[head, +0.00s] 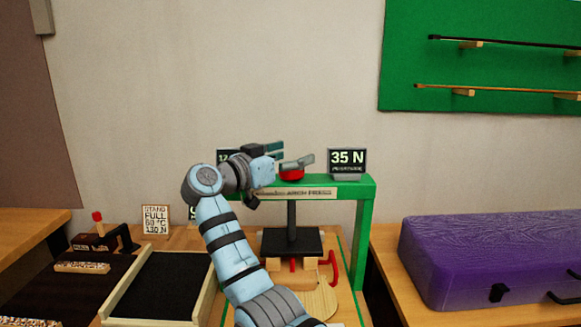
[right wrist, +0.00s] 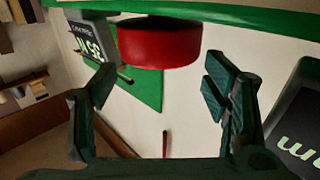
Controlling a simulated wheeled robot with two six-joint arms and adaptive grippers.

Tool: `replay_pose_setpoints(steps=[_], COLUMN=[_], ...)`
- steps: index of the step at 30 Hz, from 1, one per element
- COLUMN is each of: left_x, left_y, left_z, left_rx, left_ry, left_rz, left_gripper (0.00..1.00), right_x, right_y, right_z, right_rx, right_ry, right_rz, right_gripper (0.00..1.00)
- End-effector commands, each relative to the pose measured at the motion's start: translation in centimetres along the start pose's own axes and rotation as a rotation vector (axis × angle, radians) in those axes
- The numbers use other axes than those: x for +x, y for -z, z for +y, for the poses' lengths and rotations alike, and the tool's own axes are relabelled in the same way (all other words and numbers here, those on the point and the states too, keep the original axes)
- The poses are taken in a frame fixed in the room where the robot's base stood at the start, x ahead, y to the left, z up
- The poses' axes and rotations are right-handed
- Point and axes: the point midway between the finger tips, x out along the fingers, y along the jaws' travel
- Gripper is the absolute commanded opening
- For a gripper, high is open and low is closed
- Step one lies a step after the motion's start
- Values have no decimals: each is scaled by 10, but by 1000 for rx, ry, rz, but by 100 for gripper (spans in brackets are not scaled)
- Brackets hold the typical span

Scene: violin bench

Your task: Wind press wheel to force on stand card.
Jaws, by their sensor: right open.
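The green press (head: 362,225) stands in the middle with a red wheel (head: 291,175) on top of its beam. My right gripper (head: 290,156) is open at the wheel. In the right wrist view the red wheel (right wrist: 160,45) shows just past and between the spread fingertips (right wrist: 162,85), with no clear contact. A display (head: 347,160) on the beam's right reads 35 N. The stand card (head: 155,219) at left appears to read "STAND FULL 60 °C 130 N", though the small print is blurred. My left gripper is not in view.
A second display (head: 228,155) is partly hidden behind my right arm. A black plate (head: 303,242) sits under the press beam above wooden parts, with a red handle (head: 332,268) beside it. A dark-topped tray (head: 205,306) is at left, a purple case (head: 470,250) at right.

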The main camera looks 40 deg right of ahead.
Motion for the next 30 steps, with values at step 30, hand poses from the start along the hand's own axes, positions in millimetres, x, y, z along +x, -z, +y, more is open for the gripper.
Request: replay_pose_setpoints(steps=[30], left_x=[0], left_y=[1], left_z=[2], left_rx=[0], left_ry=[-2], left_rz=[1], left_gripper=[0], right_x=[0], right_y=[73], right_z=[0], right_rx=[-1], right_ry=[0], right_rz=[0], right_gripper=[69])
